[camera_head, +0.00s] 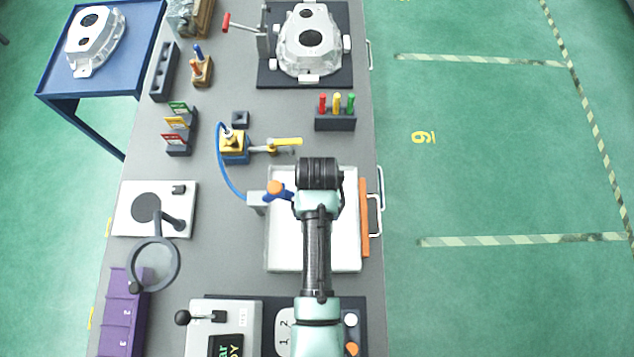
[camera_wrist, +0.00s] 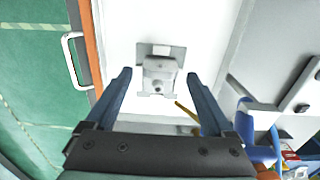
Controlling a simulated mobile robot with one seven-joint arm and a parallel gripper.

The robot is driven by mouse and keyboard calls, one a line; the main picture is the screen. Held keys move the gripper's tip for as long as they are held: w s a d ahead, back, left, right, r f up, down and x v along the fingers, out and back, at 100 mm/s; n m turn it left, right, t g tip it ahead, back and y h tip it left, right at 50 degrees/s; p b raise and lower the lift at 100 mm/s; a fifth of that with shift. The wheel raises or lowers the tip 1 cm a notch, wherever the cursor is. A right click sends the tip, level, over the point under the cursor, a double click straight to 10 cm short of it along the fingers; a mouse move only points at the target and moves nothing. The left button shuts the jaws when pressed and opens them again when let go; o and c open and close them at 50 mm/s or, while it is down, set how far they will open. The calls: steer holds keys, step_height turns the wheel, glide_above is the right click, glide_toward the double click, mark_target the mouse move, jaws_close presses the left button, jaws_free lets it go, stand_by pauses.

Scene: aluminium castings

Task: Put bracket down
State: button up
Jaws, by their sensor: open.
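The bracket (camera_wrist: 160,76) is a small grey metal casting with flat tabs and a dark hole, seen in the wrist view. It appears to rest on the white tray (camera_wrist: 118,20). My gripper (camera_wrist: 157,84) is open, with one blue-grey finger to each side of the bracket and a visible gap on both sides. In the head view my arm reaches over the white tray (camera_head: 345,245) and hides the bracket and the fingertips.
An orange strip (camera_head: 364,215) and handles line the bench's right edge. A blue-hosed fixture (camera_head: 234,146) with a yellow lever stands behind the tray. A magnifier (camera_head: 178,262) and purple bins (camera_head: 117,315) are left. A large casting (camera_head: 310,60) sits at the back.

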step_height(320, 180, up, 10)
steer(key=f, duration=0.1)
steer(key=w+r+t, duration=0.7)
steer(key=w+r, duration=0.2)
steer(key=r, duration=0.6)
steer(key=w+r+t, duration=0.6)
steer(key=w+r, duration=0.3)
steer(key=r, duration=0.5)
step_height(320, 180, up, 18)
steer(key=s+f+t, duration=0.1)
steer(key=t, duration=0.5)
steer(key=s+r+t, duration=0.4)
steer(key=s+r, duration=0.2)
steer(key=r, duration=0.4)
steer(key=s+r+t, duration=0.4)
steer(key=s+r, duration=0.3)
steer(key=r, duration=0.3)
steer(key=shift+b, duration=0.35)
steer(key=shift+d+r, duration=0.1)
